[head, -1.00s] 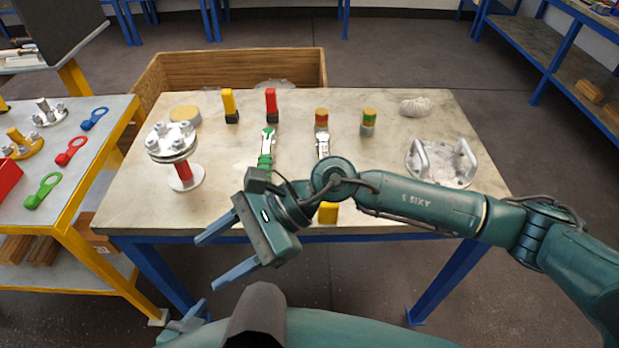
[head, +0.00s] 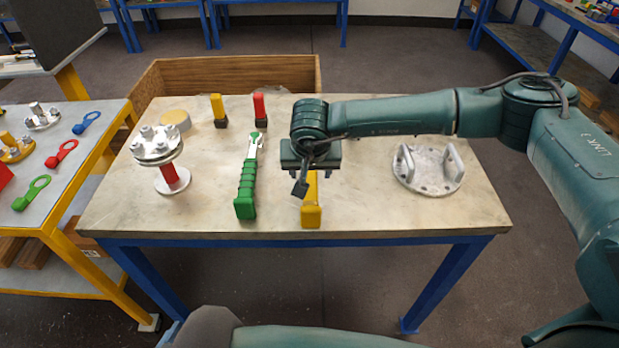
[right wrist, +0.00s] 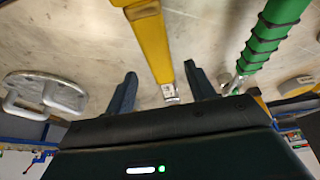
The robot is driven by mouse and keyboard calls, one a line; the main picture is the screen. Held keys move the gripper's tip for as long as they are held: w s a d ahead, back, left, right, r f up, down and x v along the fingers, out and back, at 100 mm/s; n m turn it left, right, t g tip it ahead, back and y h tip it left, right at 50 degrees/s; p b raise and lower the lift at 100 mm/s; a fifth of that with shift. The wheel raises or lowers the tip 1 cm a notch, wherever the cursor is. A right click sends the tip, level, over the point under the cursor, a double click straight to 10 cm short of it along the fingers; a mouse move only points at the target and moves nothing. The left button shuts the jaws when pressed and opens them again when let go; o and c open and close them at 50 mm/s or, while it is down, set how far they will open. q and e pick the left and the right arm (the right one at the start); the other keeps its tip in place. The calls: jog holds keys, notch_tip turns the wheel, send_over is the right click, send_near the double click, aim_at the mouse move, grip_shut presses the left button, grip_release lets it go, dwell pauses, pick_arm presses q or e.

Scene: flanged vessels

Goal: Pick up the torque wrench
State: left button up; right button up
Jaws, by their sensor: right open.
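Two long-handled wrenches lie on the table, and I cannot tell by markings which is the torque wrench. The yellow-handled wrench (head: 312,213) lies under my right gripper (head: 311,172), which hides its far part in the head view. The green-handled wrench (head: 246,184) lies to the left, with a ribbed grip and silver head. In the right wrist view, my right gripper (right wrist: 162,86) is open and empty. The yellow-handled wrench (right wrist: 152,42) shows between its fingers with a gap on each side. The green-handled wrench (right wrist: 268,40) is outside them. My left gripper is not in view.
A flanged vessel on a red stem (head: 157,147) stands at the table's left. A flange with two handles (head: 428,168) is at the right, also in the wrist view (right wrist: 45,92). Yellow (head: 218,108) and red (head: 260,107) upright blocks stand at the back.

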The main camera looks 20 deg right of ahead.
aim_at(310, 174)
jog(key=shift+w+p+x, duration=0.2)
jog(key=shift+p+x, duration=0.25)
jog(key=shift+x, duration=2.75)
jog(key=shift+r, duration=0.15)
jog(key=shift+w+r, duration=0.1)
jog(key=c, duration=1.2)
